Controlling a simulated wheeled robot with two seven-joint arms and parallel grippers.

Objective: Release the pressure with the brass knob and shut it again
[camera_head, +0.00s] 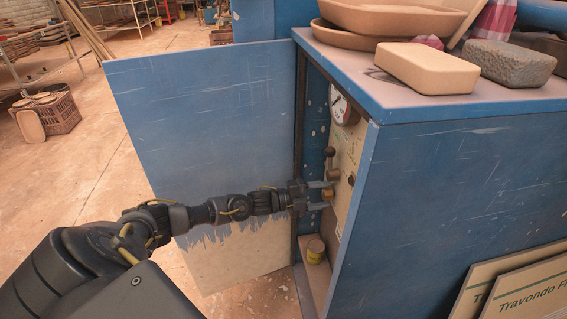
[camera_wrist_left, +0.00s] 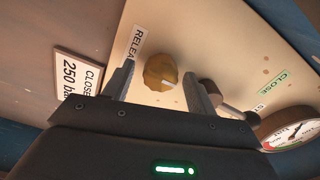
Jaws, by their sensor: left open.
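The brass knob (camera_wrist_left: 161,71) sits on a cream panel beside a label that reads "RELEA", the rest cut off by a finger. In the left wrist view my left gripper (camera_wrist_left: 158,82) is open, with one finger on each side of the knob and a gap showing on both sides. In the head view the left gripper (camera_head: 322,194) reaches into the open blue cabinet at the brass knob (camera_head: 328,194). A round pressure gauge (camera_wrist_left: 291,127) is on the same panel; it also shows in the head view (camera_head: 338,107). My right gripper is not in view.
A dark-knobbed lever (camera_wrist_left: 212,90) lies close beside one finger. A yellow tin (camera_head: 316,250) stands low inside the cabinet. A beige block (camera_head: 427,67) and trays rest on the cabinet top.

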